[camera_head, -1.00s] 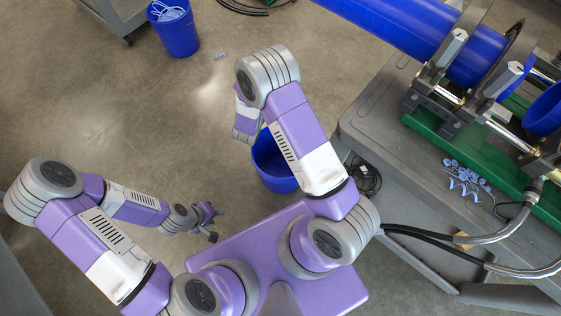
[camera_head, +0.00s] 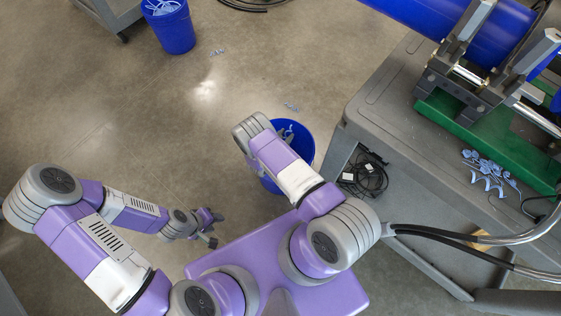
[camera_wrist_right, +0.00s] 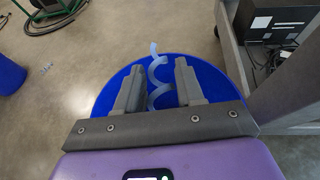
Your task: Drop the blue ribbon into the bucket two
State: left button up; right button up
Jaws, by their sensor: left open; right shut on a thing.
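The light-blue curly ribbon (camera_wrist_right: 160,98) shows between the two grey fingers of my right gripper (camera_wrist_right: 157,78) in the right wrist view. The gripper is shut on it, above the near blue bucket (camera_wrist_right: 103,88). In the head view this bucket (camera_head: 307,143) stands on the floor beside the cart, partly covered by my right arm, which mostly hides the gripper. A second blue bucket (camera_head: 175,32) with pale ribbons stands at the top left. I see no labels telling which is bucket two. My left gripper (camera_head: 213,228) is open and empty, low at the left.
The grey cart (camera_head: 385,100) at the right carries the pipe machine and several blue shavings (camera_head: 487,170). Black cables (camera_head: 366,175) lie on its lower shelf. Ribbon scraps (camera_head: 292,107) lie on the floor. The floor at left is clear.

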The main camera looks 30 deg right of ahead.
notch_tip(320, 180, down, 5)
jog(key=b, duration=0.3)
jog(key=shift+r, duration=0.15)
jog(key=o, duration=1.1)
jog(key=p+v, duration=0.2)
jog(key=v, duration=0.5)
jog(key=shift+s+a+r, duration=0.15)
jog(key=shift+a, duration=0.1)
